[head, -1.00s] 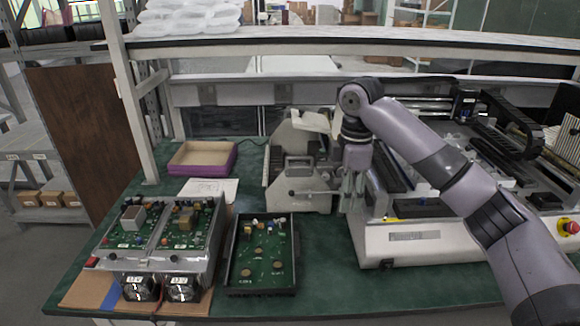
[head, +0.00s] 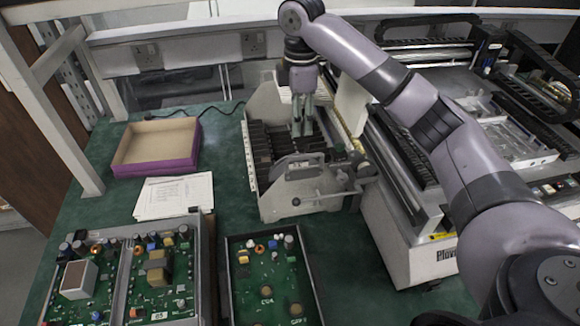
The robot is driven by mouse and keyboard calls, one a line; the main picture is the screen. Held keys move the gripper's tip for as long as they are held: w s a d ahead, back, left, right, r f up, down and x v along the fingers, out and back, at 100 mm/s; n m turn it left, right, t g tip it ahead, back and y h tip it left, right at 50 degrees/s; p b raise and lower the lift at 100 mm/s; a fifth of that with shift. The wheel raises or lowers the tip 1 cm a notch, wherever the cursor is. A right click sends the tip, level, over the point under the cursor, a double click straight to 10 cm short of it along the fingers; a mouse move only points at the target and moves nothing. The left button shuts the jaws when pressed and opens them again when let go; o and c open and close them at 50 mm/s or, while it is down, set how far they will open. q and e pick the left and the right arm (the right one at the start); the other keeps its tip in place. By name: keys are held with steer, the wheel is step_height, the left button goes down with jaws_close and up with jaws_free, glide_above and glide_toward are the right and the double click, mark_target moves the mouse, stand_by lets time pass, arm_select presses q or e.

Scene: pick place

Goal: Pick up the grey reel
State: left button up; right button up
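I cannot make out a clear grey reel in the head view. A grey metal holder with dark slots (head: 279,190) stands on the green bench at the middle. My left gripper is out of view.
A purple-sided open box (head: 157,165) and white papers (head: 174,196) lie at the left. Green circuit boards in a metal frame (head: 207,270) and a black tray (head: 233,290) stand in front. A large white machine (head: 407,240) fills the right.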

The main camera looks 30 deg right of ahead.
glide_above(298, 163)
steer(key=f, duration=0.5)
steer(key=shift+d+f, duration=0.15)
steer(key=shift+d, duration=0.15)
steer(key=f, duration=0.3)
steer(key=f+p, duration=0.1)
steer(key=shift+w+f, duration=0.3)
steer(key=shift+f, duration=0.05)
steer(key=shift+a+f, duration=0.1)
steer(key=shift+f, duration=0.65)
step_height(298, 163, down, 5)
steer(key=shift+w+a+r+p, duration=0.1)
steer(key=shift+w+r+p, duration=0.05)
steer(key=shift+p, duration=0.35)
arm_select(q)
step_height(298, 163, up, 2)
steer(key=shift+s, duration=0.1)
arm_select(e)
steer(key=shift+c, duration=0.6)
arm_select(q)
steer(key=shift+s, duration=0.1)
arm_select(e)
jaws_close()
steer(key=shift+r, duration=0.1)
